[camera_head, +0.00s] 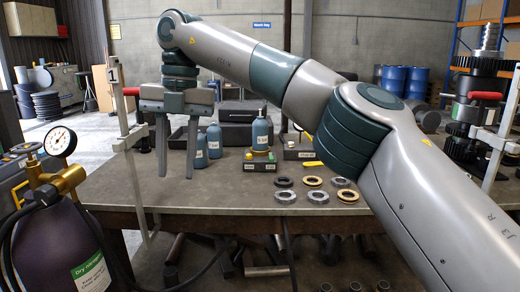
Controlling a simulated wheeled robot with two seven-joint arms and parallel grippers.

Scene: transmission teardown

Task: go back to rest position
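My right arm reaches in from the right and crosses the upper middle of the head view. My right gripper (178,172) hangs at its end, left of centre, pointing down over the left part of the workbench (225,195). Its two grey fingers are wide apart with nothing between them. The fingers appear in front of the blue-green bottles. How high the tips are above the bench is hard to tell. My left gripper is not in view.
Bottles (214,140) stand by a dark case (237,136). Several rings (317,197) lie at mid-bench. A gas cylinder with gauge (60,240) is at front left; a gear stack (465,115) stands right. Grey clamp posts (130,150) flank the bench. The bench's front left is bare.

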